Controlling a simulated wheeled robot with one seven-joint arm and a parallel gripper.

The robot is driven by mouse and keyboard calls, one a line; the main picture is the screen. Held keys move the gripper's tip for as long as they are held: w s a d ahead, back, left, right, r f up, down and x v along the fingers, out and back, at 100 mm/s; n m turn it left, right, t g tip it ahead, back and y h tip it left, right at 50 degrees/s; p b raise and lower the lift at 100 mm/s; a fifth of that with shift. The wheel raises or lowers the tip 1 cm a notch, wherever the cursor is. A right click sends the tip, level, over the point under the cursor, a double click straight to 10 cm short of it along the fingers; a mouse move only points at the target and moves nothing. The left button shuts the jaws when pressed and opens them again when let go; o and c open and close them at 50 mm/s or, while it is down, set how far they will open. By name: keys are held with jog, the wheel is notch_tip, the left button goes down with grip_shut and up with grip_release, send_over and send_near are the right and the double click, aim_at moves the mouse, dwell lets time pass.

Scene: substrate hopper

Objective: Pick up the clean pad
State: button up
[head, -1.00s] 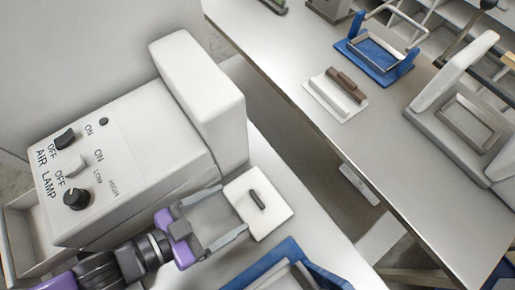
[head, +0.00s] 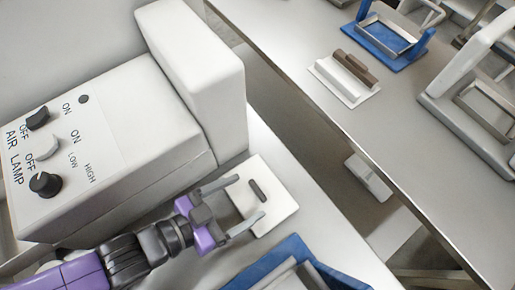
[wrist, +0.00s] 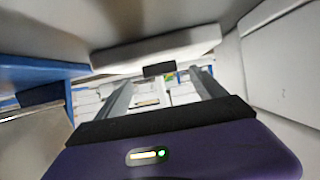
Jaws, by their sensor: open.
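A white square pad (head: 277,211) with a short dark handle (head: 258,190) lies flat on the near light surface in the head view; it seems to be the clean pad. My gripper (head: 248,197) is open, its two fingers reaching over the pad's left part. The handle is between or just beyond the fingertips, with no visible contact. In the wrist view the pad (wrist: 155,45) spans the top, with its dark handle (wrist: 158,69) in the gap between the fingers (wrist: 163,78).
A white machine with AIR and LAMP knobs (head: 110,120) stands close on the left. A blue tray (head: 290,258) is close in front of the pad. Across a gap, a grey table (head: 310,40) holds a white plate with a brown block (head: 345,90) and a blue stand (head: 395,65).

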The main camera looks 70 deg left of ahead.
aim_at(255, 191)
jog(key=x, duration=0.3)
jog(key=shift+w+a, duration=0.1)
jog(key=shift+w, duration=0.15)
jog(key=c, duration=1.5)
jog(key=shift+r, duration=0.1)
